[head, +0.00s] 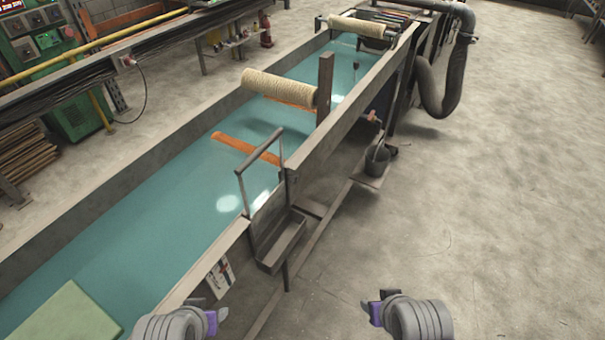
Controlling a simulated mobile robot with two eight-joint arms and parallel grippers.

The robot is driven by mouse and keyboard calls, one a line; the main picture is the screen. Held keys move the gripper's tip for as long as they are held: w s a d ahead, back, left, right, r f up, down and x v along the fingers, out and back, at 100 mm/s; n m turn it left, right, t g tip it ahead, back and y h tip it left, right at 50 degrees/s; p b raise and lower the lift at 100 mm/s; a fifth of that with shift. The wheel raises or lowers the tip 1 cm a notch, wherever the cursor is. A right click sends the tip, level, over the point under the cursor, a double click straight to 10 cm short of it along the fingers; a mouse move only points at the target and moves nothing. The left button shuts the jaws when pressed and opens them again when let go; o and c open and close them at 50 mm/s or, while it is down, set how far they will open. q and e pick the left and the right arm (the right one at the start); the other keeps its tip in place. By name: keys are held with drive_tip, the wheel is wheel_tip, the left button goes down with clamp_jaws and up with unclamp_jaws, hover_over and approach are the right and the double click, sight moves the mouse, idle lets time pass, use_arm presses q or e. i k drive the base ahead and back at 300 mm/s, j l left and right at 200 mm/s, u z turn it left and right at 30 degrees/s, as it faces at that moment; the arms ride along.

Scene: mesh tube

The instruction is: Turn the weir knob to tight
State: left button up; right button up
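A long trough (90,195) of blue-green liquid runs from lower left to upper middle. A metal frame with a gate-like plate (269,207) stands at its near side wall, with a small open tray (281,243) on the outside. I cannot make out a knob marked as the weir knob. A small reddish fitting (372,116) sits on the outer side farther back, above a bucket. My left gripper (217,318) is at the bottom, right of the trough's near wall. My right gripper (372,311) is over bare floor. Both are apart from the gate; their finger openings do not show clearly.
A fibre-wrapped roller (279,87) and a wooden post (324,90) stand over the trough. A bucket (377,160) sits on a low ledge. A pale green slab (68,316) lies lower left. A thick hose (447,90) hangs at the back. The concrete floor (490,200) on the right is clear.

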sight(294, 179)
drive_tip(key=i+l, duration=0.35)
drive_tip(key=l, duration=0.15)
drive_tip(key=i+l, duration=0.3)
drive_tip(key=l, duration=0.2)
drive_tip(key=i+l, duration=0.7)
drive_tip(key=l, duration=0.25)
drive_tip(key=i+l, duration=0.35)
drive_tip(key=l, duration=0.15)
drive_tip(key=i+l, duration=0.3)
drive_tip(key=l, duration=0.2)
drive_tip(key=i+l+u, duration=0.2)
drive_tip(key=u, duration=0.25)
drive_tip(key=i+l+u, duration=0.1)
drive_tip(key=l+u, duration=0.4)
drive_tip(key=j+u, duration=0.1)
drive_tip(key=u, duration=1.7)
drive_tip(key=i+l+u, duration=0.2)
drive_tip(key=u, duration=0.25)
drive_tip(key=i+l+u, duration=0.2)
drive_tip(key=u, duration=0.25)
